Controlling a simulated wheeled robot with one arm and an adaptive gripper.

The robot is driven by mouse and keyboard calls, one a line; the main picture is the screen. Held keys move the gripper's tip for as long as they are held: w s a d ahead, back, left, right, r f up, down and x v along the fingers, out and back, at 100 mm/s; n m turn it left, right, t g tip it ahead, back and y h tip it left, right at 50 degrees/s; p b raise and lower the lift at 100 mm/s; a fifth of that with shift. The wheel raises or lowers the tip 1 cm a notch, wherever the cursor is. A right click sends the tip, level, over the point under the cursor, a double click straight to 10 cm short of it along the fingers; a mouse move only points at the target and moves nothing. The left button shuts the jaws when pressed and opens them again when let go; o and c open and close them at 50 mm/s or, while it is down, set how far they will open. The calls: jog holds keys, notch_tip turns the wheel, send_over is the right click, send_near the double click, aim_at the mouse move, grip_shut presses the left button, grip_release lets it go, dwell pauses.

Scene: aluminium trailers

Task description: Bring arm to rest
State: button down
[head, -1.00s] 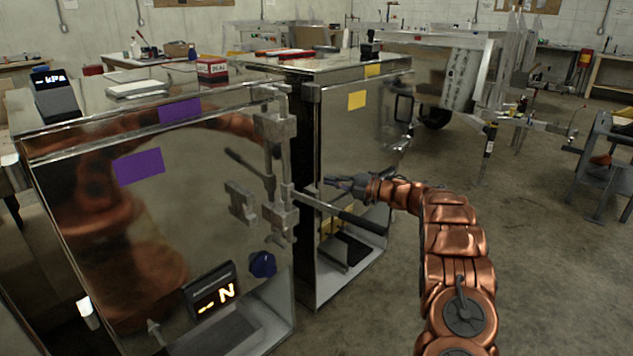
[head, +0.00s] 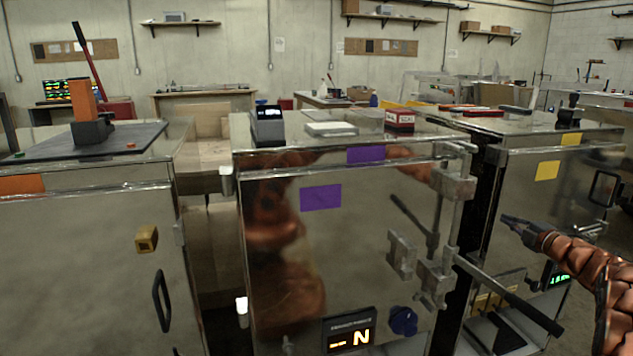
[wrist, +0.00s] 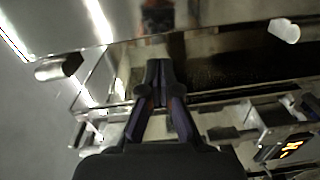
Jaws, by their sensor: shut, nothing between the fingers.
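My gripper (head: 512,222) is at the right of the head view, at the end of my copper arm. Its fingers are together and hold nothing. It is in front of the polished cabinet with yellow labels (head: 572,170), near a long dark lever handle (head: 510,295); I cannot tell how far apart they are. In the wrist view the dark fingers of my gripper (wrist: 160,75) meet at the tips, with shiny metal surfaces beyond them.
A polished cabinet with purple labels (head: 350,230) stands in the middle, its latch bars sticking out at the right. A gap (head: 210,250) separates these two.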

notch_tip(320, 180, up, 5)
jog(key=m+h, duration=0.6)
jog(key=s+a+m+g+h, duration=0.4)
jog(key=s+m+g+h, duration=0.1)
jog(key=s+m, duration=0.2)
jog(key=s+a+f+m+g+y, duration=0.2)
jog(key=s+a+f+g, duration=0.3)
jog(key=s+a, duration=0.9)
jog(key=s+a+f+m+g+y, duration=0.2)
jog(key=s+a+f+g, duration=0.5)
jog(key=s, duration=1.4)
jog(key=s+a+f+m+g+y, duration=0.2)
jog(key=s+a+f+g, duration=0.15)
jog(key=s+a, duration=1.15)
notch_tip(320, 180, up, 21)
jog(key=s+d+t+p, duration=0.1)
jog(key=s+d+p, duration=0.1)
jog(key=p, duration=1.8)
jog(key=shift+s+d, duration=0.15)
jog(key=shift+d, duration=0.2)
jog(key=shift+a+t, duration=0.15)
jog(key=shift+t, duration=0.1)
